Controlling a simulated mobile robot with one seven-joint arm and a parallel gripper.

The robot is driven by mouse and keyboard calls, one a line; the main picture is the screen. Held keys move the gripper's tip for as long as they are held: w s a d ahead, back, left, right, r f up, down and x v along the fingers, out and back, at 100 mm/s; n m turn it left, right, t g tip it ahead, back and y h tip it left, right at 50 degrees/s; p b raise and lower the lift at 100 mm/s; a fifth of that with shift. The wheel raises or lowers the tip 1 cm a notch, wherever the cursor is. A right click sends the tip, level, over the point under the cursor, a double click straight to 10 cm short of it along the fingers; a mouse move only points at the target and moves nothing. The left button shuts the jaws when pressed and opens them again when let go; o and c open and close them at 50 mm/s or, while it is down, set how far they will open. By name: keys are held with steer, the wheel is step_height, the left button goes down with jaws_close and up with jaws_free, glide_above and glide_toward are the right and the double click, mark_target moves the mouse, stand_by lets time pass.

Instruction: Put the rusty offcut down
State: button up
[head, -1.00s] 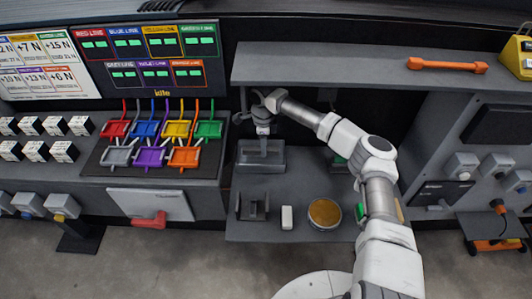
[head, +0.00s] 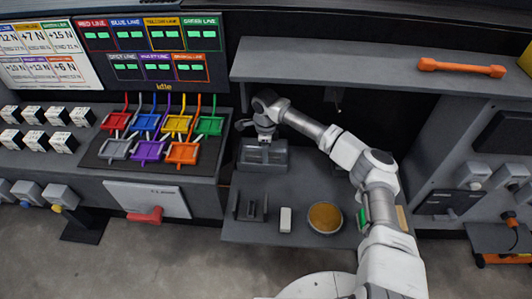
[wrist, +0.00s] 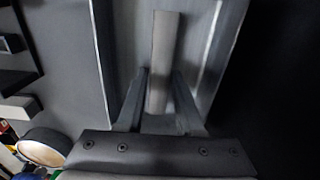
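The offcut (wrist: 162,50) is a narrow, flat grey-brown bar in the wrist view; no clear rust colour shows. My gripper (wrist: 160,72) has one fingertip against each side of it, so it appears shut on the bar. Behind the bar is the inside of a grey metal tray (wrist: 215,50). In the head view my gripper (head: 265,136) is low over this grey tray (head: 277,163), on the lower shelf. The bar is hidden there by my gripper and the tray wall. I cannot tell whether the bar touches the tray floor.
On the shelf (head: 290,195) in front of the tray are a dark slotted holder (head: 251,208), a white block (head: 285,219) and a round tan-topped dish (head: 325,217). Coloured bins (head: 178,123) stand to the left. An upper shelf (head: 350,70) with an orange bar (head: 461,68) overhangs behind.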

steer(key=o, duration=0.3)
steer(key=shift+r, duration=3.95)
